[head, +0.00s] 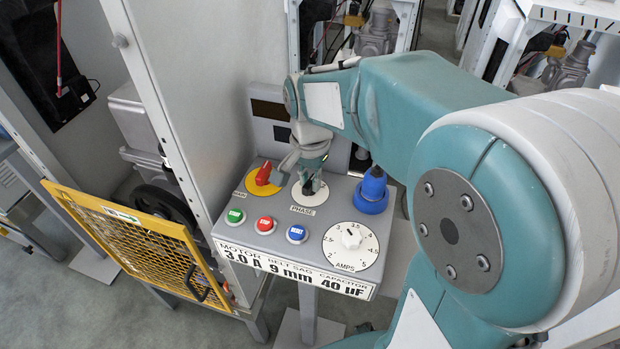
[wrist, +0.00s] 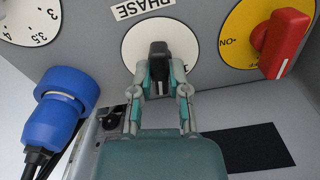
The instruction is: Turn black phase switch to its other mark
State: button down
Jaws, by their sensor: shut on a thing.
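In the head view the plate (head: 322,196) is at the top middle of the grey control panel, between the red switch and the blue plug. My gripper (head: 312,184) reaches down onto the switch from behind it. In the wrist view my gripper (wrist: 160,80) has one finger on each side of the black handle and is shut on it. The marks on the plate are mostly hidden or too small to read.
A red main switch (head: 264,174) on a yellow plate and a blue plug (head: 372,188) flank the phase switch closely. Green, red and blue buttons and an AMPS dial (head: 351,238) lie in front. A yellow mesh guard (head: 140,245) stands open at left.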

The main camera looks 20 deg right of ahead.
aim_at(309, 181)
jog(key=n, duration=0.5)
jog(key=shift+n, duration=0.3)
jog(key=n, duration=0.5)
jog(key=shift+w+n, duration=0.1)
jog(key=shift+n, duration=0.3)
jog(key=c, duration=0.6)
grip_release()
jog(key=shift+r, duration=0.1)
notch_tip(309, 181, up, 12)
jog(key=shift+a+f, duration=0.1)
jog(key=shift+f, duration=0.05)
